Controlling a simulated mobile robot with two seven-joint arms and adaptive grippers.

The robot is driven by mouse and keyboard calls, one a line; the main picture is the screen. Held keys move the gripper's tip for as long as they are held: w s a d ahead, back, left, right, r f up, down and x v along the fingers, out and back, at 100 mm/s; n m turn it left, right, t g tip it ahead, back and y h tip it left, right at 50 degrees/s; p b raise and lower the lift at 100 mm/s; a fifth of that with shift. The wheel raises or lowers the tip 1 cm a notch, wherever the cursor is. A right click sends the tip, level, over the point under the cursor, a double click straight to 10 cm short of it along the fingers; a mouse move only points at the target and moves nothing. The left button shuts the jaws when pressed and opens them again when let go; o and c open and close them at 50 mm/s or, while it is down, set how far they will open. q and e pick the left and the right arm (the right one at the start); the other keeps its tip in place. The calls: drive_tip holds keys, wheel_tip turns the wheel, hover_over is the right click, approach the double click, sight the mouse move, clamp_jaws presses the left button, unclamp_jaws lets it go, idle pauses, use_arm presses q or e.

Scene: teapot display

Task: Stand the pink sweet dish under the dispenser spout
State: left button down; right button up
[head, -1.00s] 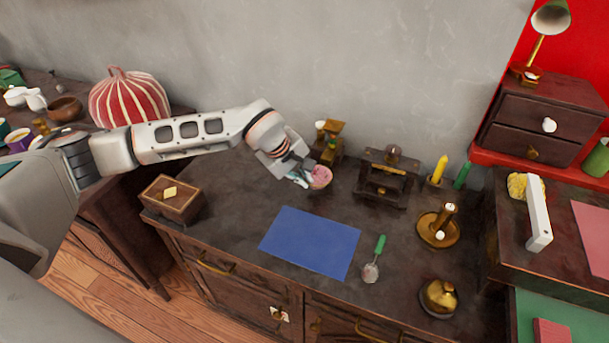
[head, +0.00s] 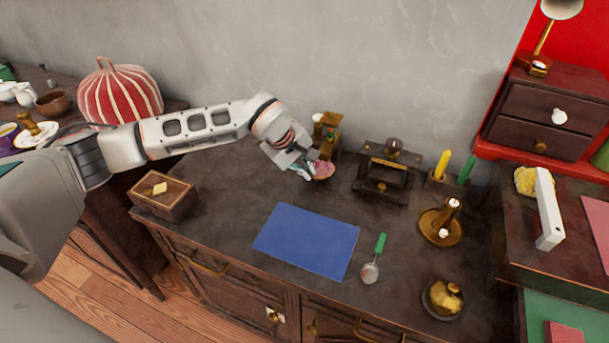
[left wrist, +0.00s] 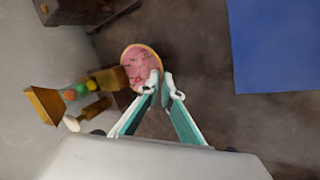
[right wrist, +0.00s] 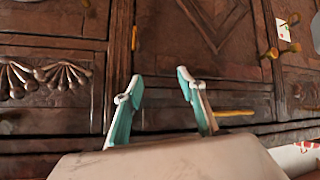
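The pink sweet dish (head: 324,172) is a small round bowl with pink contents, at the back of the dark cabinet top. It also shows in the left wrist view (left wrist: 138,62). My left gripper (head: 306,173) has its fingertips close together at the dish's rim (left wrist: 161,80) and appears shut on it. The brass-and-wood dispenser (head: 330,126) stands just behind the dish, with coloured balls showing in the left wrist view (left wrist: 92,84). Its lower end meets the dish's edge there; the exact height gap is unclear. My right gripper (right wrist: 156,86) is open and empty before carved cabinet fronts.
A dark wooden press (head: 387,178) stands right of the dispenser. A blue mat (head: 305,240) lies in front, with a green-handled scoop (head: 372,262) beside it. A candle holder (head: 440,226) and brass bell (head: 443,298) stand at right, a wooden box (head: 163,196) at left.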

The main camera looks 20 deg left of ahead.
use_arm(q)
drive_tip(key=shift+w+d+b, duration=0.1)
drive_tip(key=shift+w+b, duration=0.3)
drive_tip(key=shift+w, duration=1.15)
use_arm(e)
drive_tip(key=shift+w+a+r, duration=0.2)
drive_tip(key=shift+w+r, duration=0.15)
drive_tip(key=shift+w, duration=0.2)
drive_tip(key=shift+s, duration=0.25)
use_arm(q)
drive_tip(key=shift+f, duration=0.3)
use_arm(e)
drive_tip(key=shift+a+f, duration=0.1)
use_arm(q)
drive_tip(key=c, duration=2.2)
unclamp_jaws()
use_arm(e)
drive_tip(key=shift+w+r, duration=0.2)
drive_tip(key=shift+w, duration=0.1)
